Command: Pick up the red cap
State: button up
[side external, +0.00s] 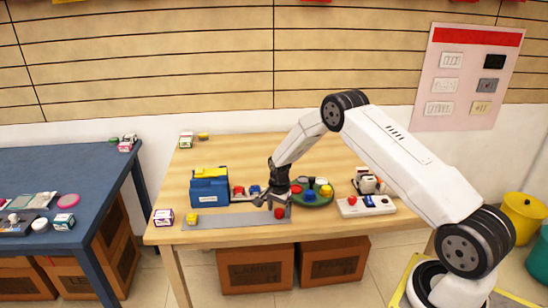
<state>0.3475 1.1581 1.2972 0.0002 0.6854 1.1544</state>
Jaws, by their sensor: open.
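A small red piece (279,213), which looks like the red cap, sits at the right end of a grey strip on the wooden table. My gripper (273,206) is open and pointing down right at it, with one finger reaching to the left. The red piece shows just below the fingers; I cannot tell whether they touch it or stand on both sides of it. Another red piece (296,190) lies on the green plate behind my gripper, and a red piece (352,201) is on a white block at the right.
A blue box (209,190) stands at left, with small red and blue items beside it. The green plate (318,201) holds several coloured pieces. The table's back middle is clear.

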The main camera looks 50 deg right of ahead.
jog(key=shift+c, duration=0.3)
grip_shut()
jog(key=shift+r, duration=0.15)
jog(key=shift+r, duration=0.8)
jog(key=s+a+r, duration=0.4)
jog(key=s+r, duration=0.7)
jog(key=s, duration=0.2)
jog(key=shift+s, duration=0.2)
jog(key=shift+r, duration=0.1)
